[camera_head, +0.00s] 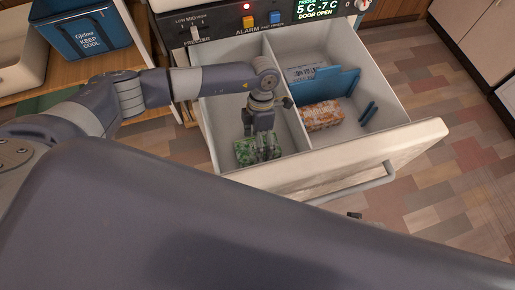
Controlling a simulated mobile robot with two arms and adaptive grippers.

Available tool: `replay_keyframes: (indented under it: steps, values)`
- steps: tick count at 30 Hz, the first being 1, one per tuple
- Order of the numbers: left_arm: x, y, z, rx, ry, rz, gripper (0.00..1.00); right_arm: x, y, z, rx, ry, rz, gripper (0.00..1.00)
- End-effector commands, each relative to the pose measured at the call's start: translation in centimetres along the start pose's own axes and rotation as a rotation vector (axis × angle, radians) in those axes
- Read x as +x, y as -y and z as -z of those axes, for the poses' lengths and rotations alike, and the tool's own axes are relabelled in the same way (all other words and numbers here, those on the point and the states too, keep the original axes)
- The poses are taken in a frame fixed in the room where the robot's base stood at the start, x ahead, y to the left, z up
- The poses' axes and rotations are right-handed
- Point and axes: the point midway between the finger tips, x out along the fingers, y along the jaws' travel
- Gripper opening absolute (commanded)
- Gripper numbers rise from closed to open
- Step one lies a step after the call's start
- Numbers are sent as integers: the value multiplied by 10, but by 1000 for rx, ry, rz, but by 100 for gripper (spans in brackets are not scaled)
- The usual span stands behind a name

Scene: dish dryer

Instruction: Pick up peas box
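The peas box, a green patterned box (243,152), lies in the left compartment of the open freezer drawer (330,163). My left gripper (267,153) reaches down into that compartment from above. Its fingers are at the right part of the green box and hide some of it. I cannot tell whether the fingers touch the box or how far apart they are.
A divider splits the drawer. The right compartment holds an orange-and-white box (322,115), a blue panel (328,85) and a pale package (303,72). The drawer front has a handle (350,190). A blue cooler box (85,32) stands on the shelf at left.

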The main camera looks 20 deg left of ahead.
Motion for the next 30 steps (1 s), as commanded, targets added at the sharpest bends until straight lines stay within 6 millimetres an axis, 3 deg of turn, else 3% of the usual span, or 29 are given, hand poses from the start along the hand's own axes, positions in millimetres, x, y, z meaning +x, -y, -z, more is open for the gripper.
replay_keyframes:
  steps: [1,9,20,30]
  values:
    - [0,0,0,0,0,0,89,0,0,-2,0,3,0,70]
    - [0,0,0,0,-1,0,33,4,-1,-6,0,14,-2,70]
    - [-9,2,2,1,0,-1,32,2,-2,0,-1,-2,-3,70]
    - [-72,21,11,2,2,-2,32,35,-2,-22,-5,22,-2,70]
